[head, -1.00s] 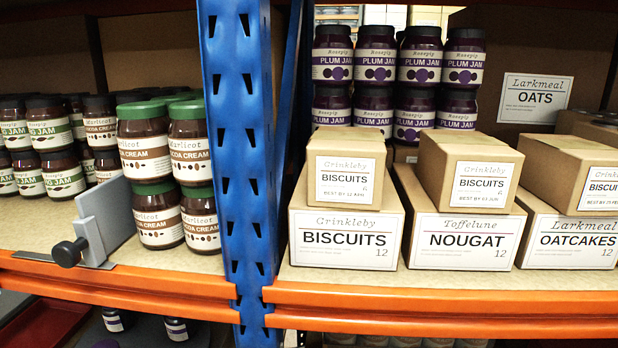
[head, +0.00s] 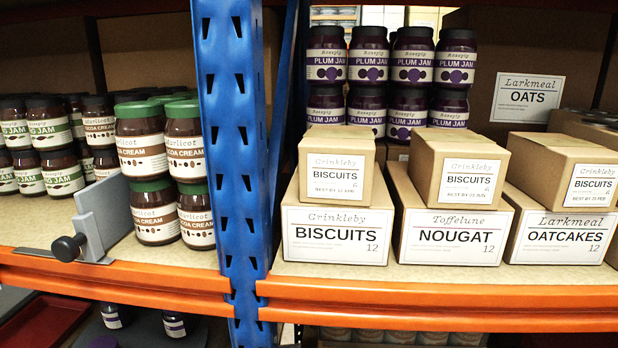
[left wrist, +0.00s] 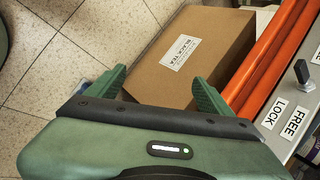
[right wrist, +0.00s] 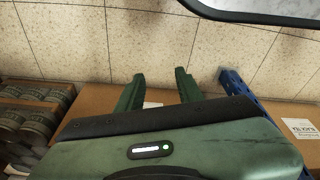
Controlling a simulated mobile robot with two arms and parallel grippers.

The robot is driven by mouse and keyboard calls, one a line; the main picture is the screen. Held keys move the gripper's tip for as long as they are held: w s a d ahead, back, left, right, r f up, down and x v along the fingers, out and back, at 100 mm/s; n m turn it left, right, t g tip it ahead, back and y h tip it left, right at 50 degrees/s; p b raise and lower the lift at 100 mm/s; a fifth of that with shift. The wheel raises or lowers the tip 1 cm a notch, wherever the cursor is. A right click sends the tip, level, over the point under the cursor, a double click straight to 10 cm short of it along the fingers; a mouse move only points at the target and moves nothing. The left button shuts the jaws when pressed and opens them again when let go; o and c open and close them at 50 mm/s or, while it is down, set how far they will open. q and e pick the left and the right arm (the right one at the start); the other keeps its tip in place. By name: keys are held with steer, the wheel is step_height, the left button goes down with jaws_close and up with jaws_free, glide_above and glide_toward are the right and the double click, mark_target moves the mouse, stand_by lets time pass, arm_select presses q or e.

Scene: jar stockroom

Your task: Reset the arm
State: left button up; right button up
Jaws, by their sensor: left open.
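My left gripper (left wrist: 158,77) shows in the left wrist view with its two green fingers wide apart and nothing between them. A brown carton labelled Black Tea (left wrist: 190,55) lies beyond the fingertips; I cannot tell how far below. My right gripper (right wrist: 159,76) shows in the right wrist view with its fingers apart and empty. A brown surface (right wrist: 105,100) and the tiled floor lie beyond it. Neither gripper is in the head view.
A blue upright (head: 233,150) splits the shelf. Cocoa cream jars (head: 144,150) and a grey divider with a black knob (head: 68,248) stand left. Biscuit (head: 337,236), nougat (head: 450,237) and oatcake cartons stand right, before plum jam jars (head: 368,60). Orange beams (left wrist: 270,60) edge the left wrist view.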

arm_select(q)
steer(key=s+d+f+n+g+h, duration=0.4)
steer(key=s+d+f+n+h, duration=0.15)
steer(key=s+f+n, duration=0.3)
steer(key=s+a+f+p, duration=0.1)
steer(key=s+p, duration=0.7)
steer(key=s+a+f+g+y+p, duration=0.1)
steer(key=s+f+p, duration=0.1)
steer(key=s+p, duration=0.7)
steer(key=shift+a, duration=0.4)
arm_select(e)
steer(key=s+d+f, duration=0.1)
steer(key=s, duration=0.8)
steer(key=s+d+f+g, duration=0.1)
steer(key=s+d, duration=0.1)
steer(key=s, duration=0.7)
steer(key=shift+s+f, duration=0.15)
steer(key=shift+f, duration=0.2)
arm_select(q)
steer(key=shift+s, duration=0.1)
